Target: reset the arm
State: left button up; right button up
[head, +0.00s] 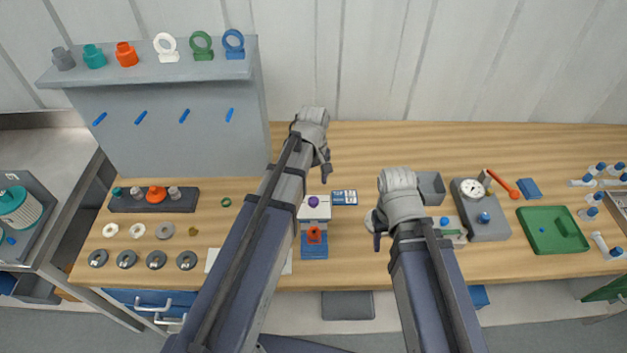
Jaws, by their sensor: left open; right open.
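My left arm reaches over the wooden bench, and its gripper (325,170) hangs above the middle of the bench, behind a white and blue device with a purple knob (313,202). My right gripper (377,241) is to the right of that device, above the bench and beside a pale round item (370,220) that my arm partly hides. Both grippers are open, and I see nothing held in either one. The fingertips are small and partly hidden by the wrists.
A grey shelf (160,72) with coloured fittings and rings stands back left. A dark rack (153,208) and several rings lie front left. A gauge block (481,212) and green tray (552,231) are at right. The bench (385,150) is clear at the back middle.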

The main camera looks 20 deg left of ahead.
pick_arm(q)
jog(key=shift+s+d, duration=0.1)
dwell(0.4)
jog(key=s+d+f+m+y+b, duration=0.1)
jog(key=s+d+f+m+b, duration=0.1)
jog(key=s+d+m, duration=0.8)
jog(key=shift+s+d+f+m+b, duration=0.15)
jog(key=shift+s+d+m+b, duration=0.15)
jog(key=shift+s+m, duration=1.35)
jog(key=shift+s+n, duration=0.45)
